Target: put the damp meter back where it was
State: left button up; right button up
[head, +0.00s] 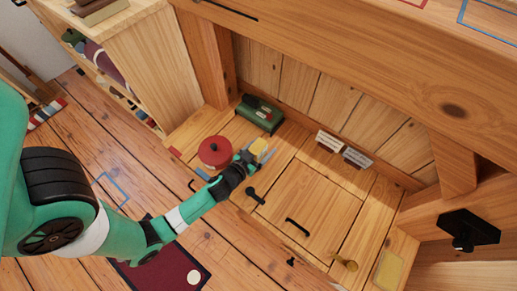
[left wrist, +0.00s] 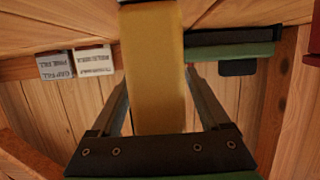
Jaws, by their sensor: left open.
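A yellow block-like thing (head: 259,147), which I take to be the damp meter, is on or just above the wooden bench in the head view. In the left wrist view the yellow body (left wrist: 155,70) stands between my fingers. My left gripper (head: 254,157) is open around it, one finger on each side. In the left wrist view the left gripper (left wrist: 158,80) shows narrow gaps beside the body, at least on the left. I cannot tell whether its base touches the bench. My right gripper is not in view.
A red round pot (head: 214,151) stands close left of the gripper. A green box (head: 260,113) is behind it. Two labelled packs (head: 342,148) stand at the back. Black handles (head: 297,227) lie on the bench's front part. A pale yellow square (head: 389,269) is at lower right.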

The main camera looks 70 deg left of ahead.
pick_arm(q)
jog(key=b+v, duration=0.1)
jog(key=v, duration=1.1)
jog(key=shift+r, duration=0.15)
